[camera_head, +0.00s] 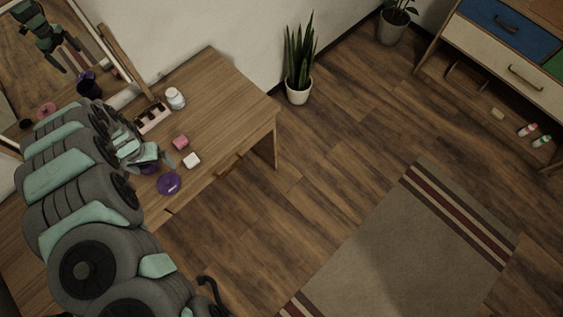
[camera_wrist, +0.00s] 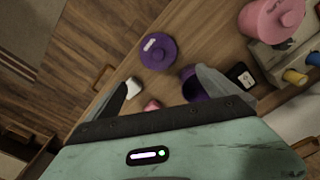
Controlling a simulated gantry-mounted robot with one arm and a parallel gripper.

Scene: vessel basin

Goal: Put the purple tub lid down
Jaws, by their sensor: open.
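The purple tub lid (camera_head: 168,183) lies flat on the wooden table near its front edge. It is a round disc with a knob and a pale label in the wrist view (camera_wrist: 158,51). My gripper (camera_wrist: 163,78) is open, its two fingers spread with nothing between them that I can see held. The lid is beyond the fingertips and apart from them. An open purple tub (camera_wrist: 191,84) stands beside the right finger, which partly hides it. In the head view my arm covers much of the tub.
A pink block (camera_head: 180,142) and a white block (camera_head: 192,160) lie near the lid. A white bottle (camera_head: 176,99) and a rack (camera_head: 152,118) stand at the back by the mirror. A pink lidded tub (camera_wrist: 272,20) shows in the wrist view. The table's right part (camera_head: 225,105) is clear.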

